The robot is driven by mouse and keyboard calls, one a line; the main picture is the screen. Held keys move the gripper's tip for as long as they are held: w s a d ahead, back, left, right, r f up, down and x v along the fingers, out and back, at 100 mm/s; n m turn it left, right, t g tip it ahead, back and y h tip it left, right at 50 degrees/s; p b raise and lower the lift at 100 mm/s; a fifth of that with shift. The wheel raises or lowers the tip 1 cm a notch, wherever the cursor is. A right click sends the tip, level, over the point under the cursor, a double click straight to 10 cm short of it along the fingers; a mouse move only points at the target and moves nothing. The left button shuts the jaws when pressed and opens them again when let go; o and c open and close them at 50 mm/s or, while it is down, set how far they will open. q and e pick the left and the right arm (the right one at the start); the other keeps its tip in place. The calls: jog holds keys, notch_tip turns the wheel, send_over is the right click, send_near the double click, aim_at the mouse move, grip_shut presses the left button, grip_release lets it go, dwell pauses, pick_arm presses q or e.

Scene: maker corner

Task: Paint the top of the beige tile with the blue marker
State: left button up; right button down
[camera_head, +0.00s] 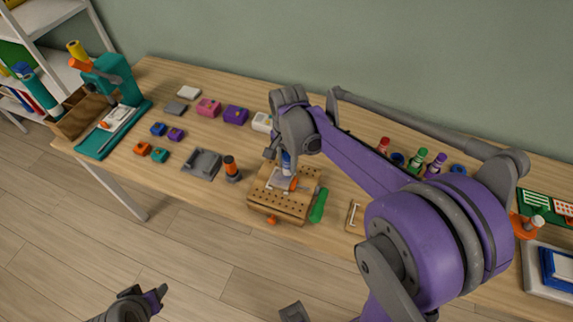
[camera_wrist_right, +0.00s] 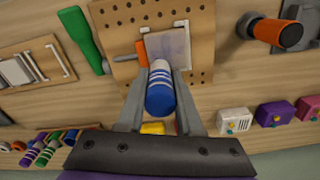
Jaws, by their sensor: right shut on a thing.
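My right gripper (camera_head: 286,164) is shut on the blue marker (camera_head: 287,158), over the perforated wooden block. In the right wrist view the blue marker (camera_wrist_right: 160,92) sits between both fingers (camera_wrist_right: 160,100), with white bands and its far end at the tile. Whether its tip touches is hidden. The tile (camera_wrist_right: 170,45) lies on the block (camera_wrist_right: 202,50) and looks pale with a bluish-lilac tint. In the head view the tile (camera_head: 280,184) is partly covered by the marker and gripper. My left gripper (camera_head: 148,294) is low at the left, away from the table, its jaws unclear.
An orange clamp part (camera_wrist_right: 124,50) sits beside the tile. A green-handled tool (camera_head: 318,206) lies right of the block. A black-and-orange cylinder (camera_head: 231,168) and grey holder (camera_head: 202,163) stand left. More markers (camera_head: 418,160) stand behind my right arm. Small coloured blocks (camera_head: 158,130) lie farther left.

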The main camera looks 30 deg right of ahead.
jog(key=shift+w+a, duration=0.45)
jog(key=shift+a, duration=0.05)
jog(key=shift+w+a, duration=0.1)
jog(key=shift+w+a, duration=0.4)
jog(key=shift+w, duration=0.05)
jog(key=shift+s+a, duration=0.5)
jog(key=shift+s, duration=0.05)
jog(key=shift+s+a, duration=0.45)
jog(key=shift+s+d, duration=0.5)
jog(key=shift+s, duration=0.05)
